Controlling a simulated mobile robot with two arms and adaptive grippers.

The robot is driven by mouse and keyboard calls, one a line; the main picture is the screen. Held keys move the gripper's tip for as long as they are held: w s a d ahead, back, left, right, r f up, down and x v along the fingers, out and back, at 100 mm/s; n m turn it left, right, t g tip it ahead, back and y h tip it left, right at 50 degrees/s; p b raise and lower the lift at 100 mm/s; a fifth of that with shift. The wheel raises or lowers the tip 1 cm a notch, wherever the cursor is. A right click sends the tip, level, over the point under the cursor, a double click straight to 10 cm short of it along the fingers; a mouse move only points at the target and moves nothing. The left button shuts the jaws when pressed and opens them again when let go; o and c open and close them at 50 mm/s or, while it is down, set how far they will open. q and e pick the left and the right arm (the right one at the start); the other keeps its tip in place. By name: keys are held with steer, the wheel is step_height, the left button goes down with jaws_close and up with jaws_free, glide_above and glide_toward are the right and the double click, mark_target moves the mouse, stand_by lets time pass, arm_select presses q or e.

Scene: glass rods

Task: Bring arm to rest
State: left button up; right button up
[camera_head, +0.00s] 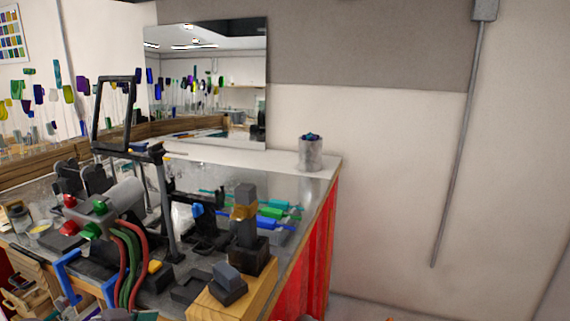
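Neither of my grippers can be made out in the head view, and no arm of mine is clearly seen. Several coloured glass rods, green (277,204) and blue (268,222), lie on the right part of the workbench (318,172). A grey cylindrical container (311,155) with dark blue pieces at its top stands at the bench's back right corner.
A torch with red and green hoses (128,262) stands at the bench's front left. A black frame (97,118) rises on a stand behind it. A wooden block (238,300) sits at the front edge. The floor right of the red bench side (318,255) looks clear.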

arm_select(q)
steer(key=s+d+f+n+g+y, duration=0.25)
steer(key=s+f, duration=0.65)
steer(key=f, duration=0.5)
steer(key=s+f+n+g+y, duration=0.3)
steer(key=s+f+y, duration=0.25)
steer(key=s, duration=0.75)
step_height(320, 180, down, 26)
steer(key=s+g, duration=0.1)
steer(key=s, duration=0.1)
steer(key=s+a+f+g, duration=0.1)
steer(key=s+a+f, duration=0.2)
steer(key=s+f, duration=1.3)
steer(key=shift+a+f+h, duration=0.2)
steer(key=shift+f+h, duration=0.05)
steer(key=shift+h, duration=0.05)
arm_select(e)
steer(key=shift+w+a, duration=0.1)
steer(key=shift+a, duration=0.75)
